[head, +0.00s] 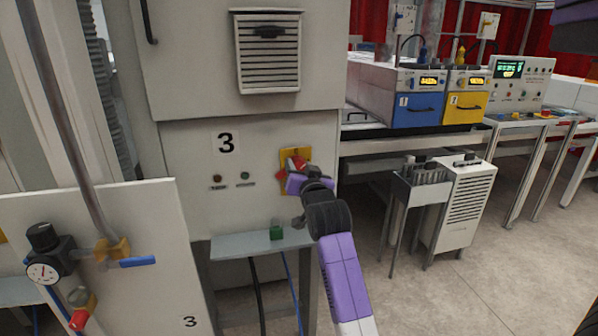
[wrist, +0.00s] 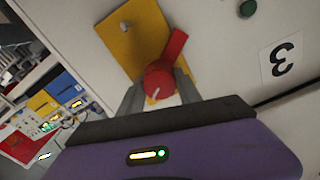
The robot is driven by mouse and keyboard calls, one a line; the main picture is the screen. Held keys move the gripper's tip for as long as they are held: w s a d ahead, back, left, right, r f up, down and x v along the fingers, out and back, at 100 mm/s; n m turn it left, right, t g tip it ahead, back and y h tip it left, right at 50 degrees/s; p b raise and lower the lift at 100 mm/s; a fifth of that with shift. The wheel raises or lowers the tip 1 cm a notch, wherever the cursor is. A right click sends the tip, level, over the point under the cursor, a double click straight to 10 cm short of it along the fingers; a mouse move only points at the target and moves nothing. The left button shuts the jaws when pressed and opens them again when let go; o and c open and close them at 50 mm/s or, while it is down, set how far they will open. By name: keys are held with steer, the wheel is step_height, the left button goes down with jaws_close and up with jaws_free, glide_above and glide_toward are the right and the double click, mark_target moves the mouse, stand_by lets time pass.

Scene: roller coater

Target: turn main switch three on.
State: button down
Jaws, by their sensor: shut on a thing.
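Main switch three is a red rotary knob with a bar handle (wrist: 160,75) on a yellow plate (wrist: 135,40). The plate also shows in the head view (head: 286,154) on the grey cabinet, right of a black "3" label (head: 226,142). My gripper (wrist: 159,92) is shut on the red knob, one grey finger on either side. In the wrist view, the handle's free end points up and to the right, slantwise. In the head view, my gripper (head: 298,176) covers part of the knob.
Two small buttons (head: 231,180) sit left of the switch. A small shelf (head: 250,244) with a green block (head: 277,232) juts out below. At the front left stands a panel with a gauge (head: 43,271).

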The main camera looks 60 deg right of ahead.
steer(key=m+b, duration=0.1)
steer(key=m, duration=0.2)
steer(key=shift+f+m, duration=0.15)
steer(key=shift+m, duration=0.15)
steer(key=shift+m+b, duration=0.75)
steer(key=shift+m, duration=0.95)
steer(key=c, duration=0.8)
jaws_free()
steer(key=shift+s, duration=0.1)
steer(key=b+v, duration=0.1)
steer(key=v, duration=0.6)
steer(key=shift+s+a+b, duration=0.25)
steer(key=shift+a+b, duration=0.05)
